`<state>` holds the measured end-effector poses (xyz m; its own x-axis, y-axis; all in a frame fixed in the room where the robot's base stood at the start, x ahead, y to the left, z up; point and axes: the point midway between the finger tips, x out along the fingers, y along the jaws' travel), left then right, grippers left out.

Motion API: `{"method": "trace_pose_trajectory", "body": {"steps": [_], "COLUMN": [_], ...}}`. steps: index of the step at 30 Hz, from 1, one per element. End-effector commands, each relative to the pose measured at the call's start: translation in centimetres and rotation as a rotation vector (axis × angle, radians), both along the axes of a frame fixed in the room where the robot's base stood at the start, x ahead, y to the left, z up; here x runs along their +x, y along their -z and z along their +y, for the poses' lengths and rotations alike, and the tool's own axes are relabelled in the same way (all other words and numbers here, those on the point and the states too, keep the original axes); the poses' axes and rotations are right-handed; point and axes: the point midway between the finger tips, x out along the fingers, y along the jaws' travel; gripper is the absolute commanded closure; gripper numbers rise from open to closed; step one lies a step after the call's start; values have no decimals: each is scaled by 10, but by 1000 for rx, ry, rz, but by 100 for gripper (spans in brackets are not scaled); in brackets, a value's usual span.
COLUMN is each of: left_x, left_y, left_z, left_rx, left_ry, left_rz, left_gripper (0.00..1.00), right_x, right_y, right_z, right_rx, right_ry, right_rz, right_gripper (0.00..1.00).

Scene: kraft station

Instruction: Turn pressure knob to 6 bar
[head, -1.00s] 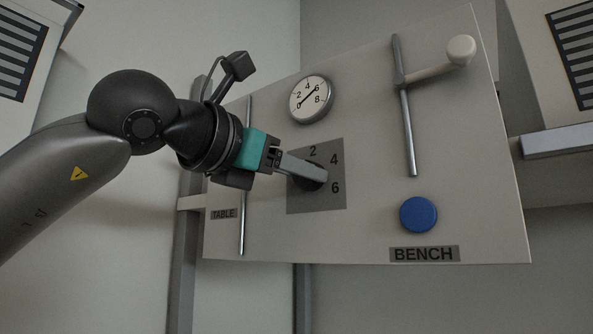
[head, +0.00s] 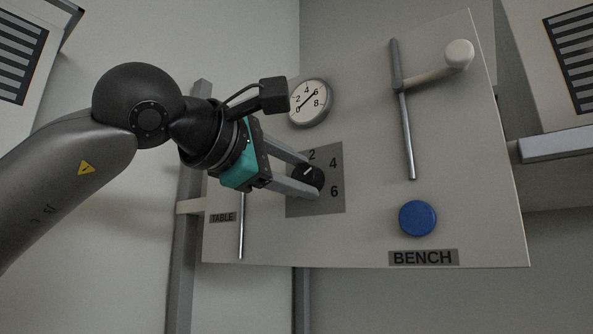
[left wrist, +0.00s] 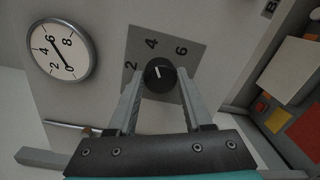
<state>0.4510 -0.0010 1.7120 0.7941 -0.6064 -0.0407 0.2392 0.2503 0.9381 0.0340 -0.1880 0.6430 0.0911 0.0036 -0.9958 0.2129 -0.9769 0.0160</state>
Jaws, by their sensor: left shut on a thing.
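The black pressure knob (head: 315,180) sits on a grey scale plate (head: 330,203) marked 2, 4 and 6. My left gripper (head: 311,174) is shut on the knob, one finger on either side. In the left wrist view, the knob (left wrist: 159,75) shows between the fingertips, its white mark pointing roughly towards the 4. The round pressure gauge (head: 311,103) is above the plate. Its dark needle lies along the line between 0 and 6; it also shows in the left wrist view (left wrist: 62,52). My right gripper is not in view.
The tilted panel also carries a vertical rod (head: 407,130) with a white-knobbed lever (head: 459,54), a blue button (head: 418,218) and a BENCH label (head: 424,257). Another rod (head: 241,225) stands near the TABLE label (head: 223,217), below my left gripper.

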Motion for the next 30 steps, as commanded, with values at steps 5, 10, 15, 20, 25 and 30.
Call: {"method": "trace_pose_trajectory", "body": {"steps": [5, 10, 15, 20, 25, 30], "left_x": [-1, -1, -1, -1, -1, -1], "left_y": [-1, -1, 0, 0, 1, 2], "left_z": [-1, -1, -1, -1, -1, -1], "left_rx": [135, 266, 398, 519, 640, 739], "left_ry": [2, 2, 3, 2, 2, 2], "left_rz": [-101, -195, -290, -380, -465, -538], "left_gripper": [100, 100, 100, 100, 100, 100], "right_x": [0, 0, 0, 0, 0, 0], "right_y": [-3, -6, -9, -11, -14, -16], "right_z": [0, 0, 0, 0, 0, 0], "right_rx": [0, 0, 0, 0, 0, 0], "right_ry": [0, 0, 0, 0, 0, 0], "right_rz": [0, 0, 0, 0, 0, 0], "right_gripper": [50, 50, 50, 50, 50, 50]}}
